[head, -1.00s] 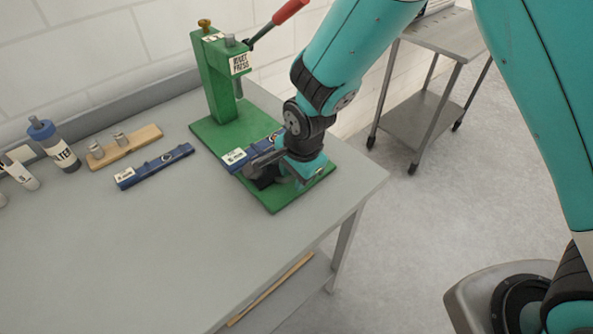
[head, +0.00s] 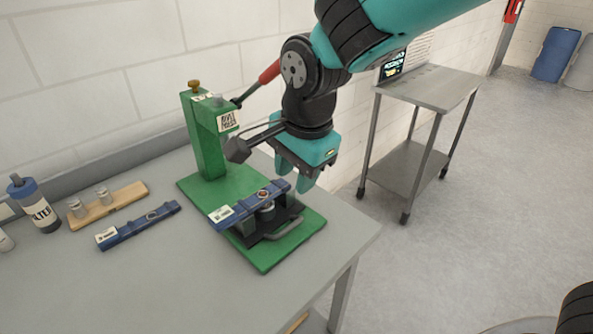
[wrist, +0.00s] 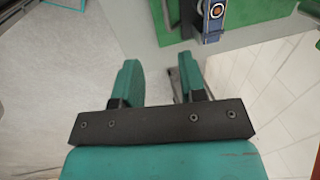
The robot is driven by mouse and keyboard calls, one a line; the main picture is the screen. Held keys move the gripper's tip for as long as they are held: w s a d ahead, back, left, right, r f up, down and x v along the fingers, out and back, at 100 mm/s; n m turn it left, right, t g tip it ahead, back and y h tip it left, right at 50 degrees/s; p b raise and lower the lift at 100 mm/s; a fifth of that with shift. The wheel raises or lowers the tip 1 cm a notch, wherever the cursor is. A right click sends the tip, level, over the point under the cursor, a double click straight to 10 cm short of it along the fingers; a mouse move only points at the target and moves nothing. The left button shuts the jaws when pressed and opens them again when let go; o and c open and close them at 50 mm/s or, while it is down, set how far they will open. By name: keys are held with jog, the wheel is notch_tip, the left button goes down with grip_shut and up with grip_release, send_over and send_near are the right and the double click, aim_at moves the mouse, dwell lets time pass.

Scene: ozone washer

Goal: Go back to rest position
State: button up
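My gripper (head: 292,178) is raised above the right side of the green rivet press (head: 207,150), clear of its base. In the wrist view its two teal fingers (wrist: 161,85) stand apart with nothing between them. A blue bar (head: 248,204) with a white label and a round hole lies across a black fixture (head: 270,226) on the press base; its end also shows at the top of the wrist view (wrist: 215,12). A second blue bar (head: 138,226) lies on the table to the left of the press.
The grey table (head: 150,290) is bare at the front. A wooden block (head: 120,203) with two metal cylinders and a filter bottle (head: 37,208) stand at left. The press lever with red grip (head: 270,72) is close to my arm. A metal cart (head: 425,90) stands at right.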

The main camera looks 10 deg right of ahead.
jog(key=shift+r, duration=0.15)
jog(key=s+d+r+n+g+y, duration=0.1)
jog(key=s+d+r+n, duration=0.1)
jog(key=s+n, duration=0.6)
jog(key=s+d+r+n+y, duration=0.2)
jog(key=s+d+n, duration=0.3)
jog(key=s+n, duration=0.4)
jog(key=shift+n+g, duration=0.4)
jog(key=shift+n, duration=0.3)
